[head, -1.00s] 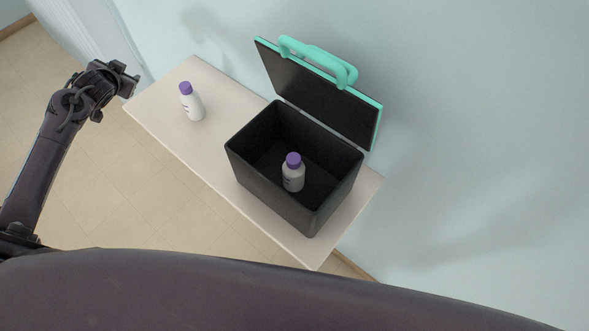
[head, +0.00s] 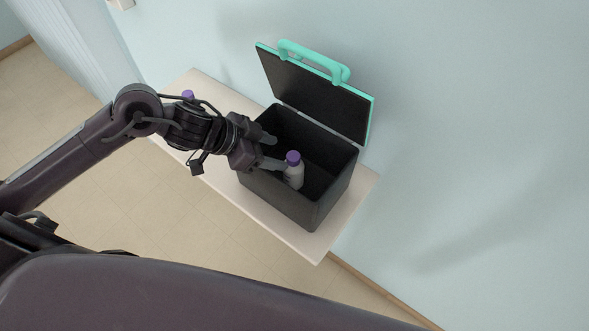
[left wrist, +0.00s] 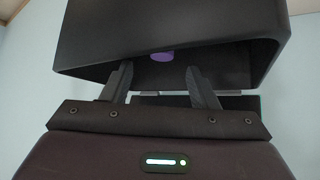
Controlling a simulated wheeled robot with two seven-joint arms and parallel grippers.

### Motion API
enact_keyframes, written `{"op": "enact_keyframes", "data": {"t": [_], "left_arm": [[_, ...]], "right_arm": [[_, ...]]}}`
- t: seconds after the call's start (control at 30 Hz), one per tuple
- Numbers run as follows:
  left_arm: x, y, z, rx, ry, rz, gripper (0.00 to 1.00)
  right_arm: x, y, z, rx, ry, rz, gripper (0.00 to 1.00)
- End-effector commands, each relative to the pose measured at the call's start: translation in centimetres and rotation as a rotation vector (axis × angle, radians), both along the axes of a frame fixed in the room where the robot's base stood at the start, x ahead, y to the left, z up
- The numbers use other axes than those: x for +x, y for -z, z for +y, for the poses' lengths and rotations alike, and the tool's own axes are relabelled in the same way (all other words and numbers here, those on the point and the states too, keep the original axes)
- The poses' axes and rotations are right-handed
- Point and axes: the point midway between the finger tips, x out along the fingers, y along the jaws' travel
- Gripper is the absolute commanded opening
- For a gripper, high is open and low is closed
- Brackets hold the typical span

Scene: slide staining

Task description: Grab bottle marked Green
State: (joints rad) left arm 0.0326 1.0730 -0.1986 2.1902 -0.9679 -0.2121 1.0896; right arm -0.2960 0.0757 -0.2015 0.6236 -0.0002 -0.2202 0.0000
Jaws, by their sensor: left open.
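A white bottle with a purple cap (head: 294,173) stands inside the black box; I cannot read its label. A second purple-capped bottle (head: 187,95) on the table is mostly hidden behind my left arm. My left gripper (head: 271,152) is open at the box's left side, its fingers over the opening, close to the bottle in the box. In the left wrist view, the purple cap (left wrist: 162,57) shows ahead between the two open fingers. My right gripper is not in view.
The black box (head: 318,211) has its teal-edged lid (head: 318,95) open at the back, against the wall. The box walls stand around the bottle. The pale table (head: 318,246) has a bare front-right strip.

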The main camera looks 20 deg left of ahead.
Motion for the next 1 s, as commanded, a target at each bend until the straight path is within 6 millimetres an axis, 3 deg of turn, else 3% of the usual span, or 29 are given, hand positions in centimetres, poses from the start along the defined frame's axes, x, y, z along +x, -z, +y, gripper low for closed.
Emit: {"op": "enact_keyframes", "data": {"t": [0.27,0.43,0.7,1.0], "left_arm": [[1.8,1.6,-1.8,-0.005,-0.004,0.001,0.54],[2.6,3.3,-2.8,-0.002,-0.003,-0.001,0.54],[2.7,3.6,-2.9,0.002,-0.001,-0.002,0.54],[2.7,3.6,-2.9,0.001,-0.001,-0.003,0.15]], "right_arm": [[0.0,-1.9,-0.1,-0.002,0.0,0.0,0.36],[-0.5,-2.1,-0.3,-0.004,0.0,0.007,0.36],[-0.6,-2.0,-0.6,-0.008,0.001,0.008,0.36],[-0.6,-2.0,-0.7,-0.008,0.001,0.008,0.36]]}}
